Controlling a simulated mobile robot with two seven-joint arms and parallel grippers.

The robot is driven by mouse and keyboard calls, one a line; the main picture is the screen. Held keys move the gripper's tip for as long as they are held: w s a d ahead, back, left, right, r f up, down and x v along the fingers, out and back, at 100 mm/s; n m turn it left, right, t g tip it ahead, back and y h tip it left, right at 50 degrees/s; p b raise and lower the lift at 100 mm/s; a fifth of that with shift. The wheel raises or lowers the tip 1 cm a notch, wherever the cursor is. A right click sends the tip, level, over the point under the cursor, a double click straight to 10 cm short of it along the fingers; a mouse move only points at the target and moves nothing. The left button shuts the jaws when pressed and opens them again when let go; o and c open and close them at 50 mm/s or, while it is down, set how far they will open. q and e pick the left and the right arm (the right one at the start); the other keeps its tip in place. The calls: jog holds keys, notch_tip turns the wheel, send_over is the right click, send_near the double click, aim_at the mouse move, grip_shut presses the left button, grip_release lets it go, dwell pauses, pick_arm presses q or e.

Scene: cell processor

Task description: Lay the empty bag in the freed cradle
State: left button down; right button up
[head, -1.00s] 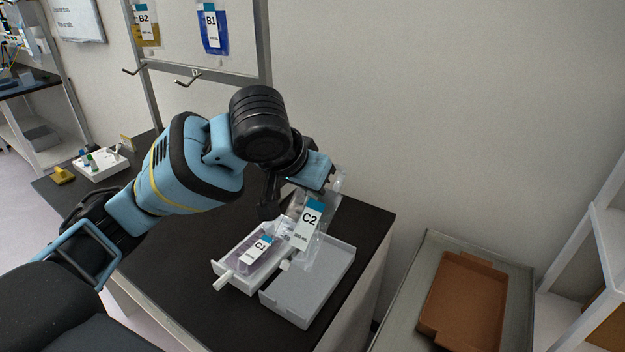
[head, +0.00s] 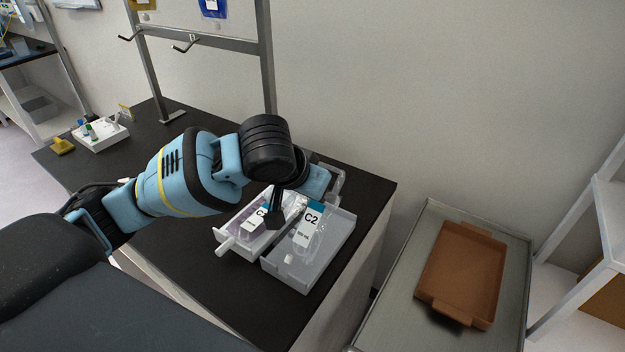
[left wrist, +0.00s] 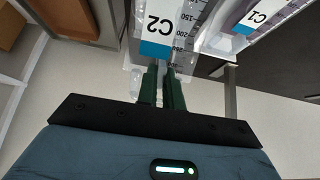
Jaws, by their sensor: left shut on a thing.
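The empty clear bag C2 (head: 308,228) hangs from my left gripper, over the right-hand grey cradle (head: 291,277) on the black bench. My left gripper (left wrist: 162,84) is shut on the bag's end, beside the blue band of its label; the bag also shows in the left wrist view (left wrist: 158,22). The lower part of the bag is within the cradle's outline; whether it touches the floor is unclear. Bag C1 (head: 250,224) lies in the left-hand cradle (head: 237,245), partly hidden by my gripper. My right gripper is not in view.
A brown tray (head: 432,285) stands on a grey metal cart (head: 400,292) to the right. A metal rack with hooks (head: 264,60) rises behind the bench. A white tray of small items (head: 103,141) sits at the bench's far left.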

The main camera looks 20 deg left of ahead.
pick_arm(q)
jog(key=shift+f, duration=0.1)
jog(key=c, duration=1.5)
grip_release()
jog(key=v, duration=0.8)
